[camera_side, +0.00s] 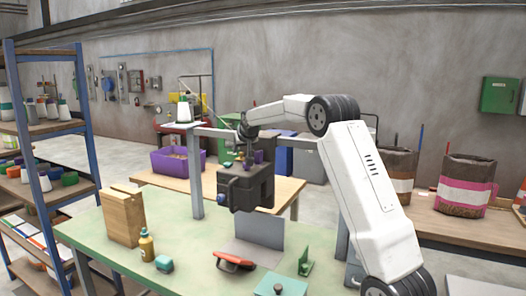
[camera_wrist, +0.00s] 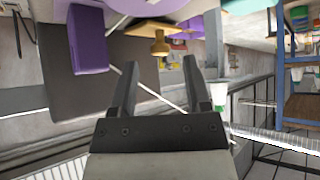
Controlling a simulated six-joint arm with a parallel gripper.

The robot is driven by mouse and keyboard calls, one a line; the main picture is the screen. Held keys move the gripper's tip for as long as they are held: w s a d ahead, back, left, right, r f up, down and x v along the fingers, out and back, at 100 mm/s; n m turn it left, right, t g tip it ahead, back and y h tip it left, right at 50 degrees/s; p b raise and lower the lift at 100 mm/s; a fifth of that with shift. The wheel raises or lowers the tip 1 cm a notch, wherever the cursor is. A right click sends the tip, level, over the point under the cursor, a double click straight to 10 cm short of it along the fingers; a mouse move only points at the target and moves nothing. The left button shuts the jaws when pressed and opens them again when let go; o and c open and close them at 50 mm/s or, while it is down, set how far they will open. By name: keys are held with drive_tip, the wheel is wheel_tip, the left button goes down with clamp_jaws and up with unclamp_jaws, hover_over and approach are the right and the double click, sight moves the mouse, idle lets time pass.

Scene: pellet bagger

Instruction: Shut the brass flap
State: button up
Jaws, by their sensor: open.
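A dark box-shaped machine (camera_side: 246,188) hangs from a grey frame above the green bench, with small purple parts (camera_side: 258,156) on top. My gripper (camera_side: 243,148) is just above it; its fingers are too small to read there. In the wrist view my gripper (camera_wrist: 160,61) is open and empty. A brass knob-like part (camera_wrist: 160,46) appears between and beyond the fingertips, apparently not touched. A purple block (camera_wrist: 89,40) on a dark panel (camera_wrist: 70,90) is left of it. I cannot clearly make out the brass flap or how far it stands open.
The grey frame post (camera_side: 196,175) and crossbar stand close to my gripper. A purple bin (camera_side: 178,162) is behind.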

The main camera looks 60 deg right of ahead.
drive_tip(key=shift+x, duration=0.8)
clamp_jaws()
drive_tip(key=shift+a+f+h, duration=0.15)
drive_tip(key=shift+f+h, duration=0.15)
drive_tip(key=shift+h, duration=0.3)
unclamp_jaws()
drive_tip(key=shift+a, duration=0.1)
drive_tip(key=shift+v, duration=3.9)
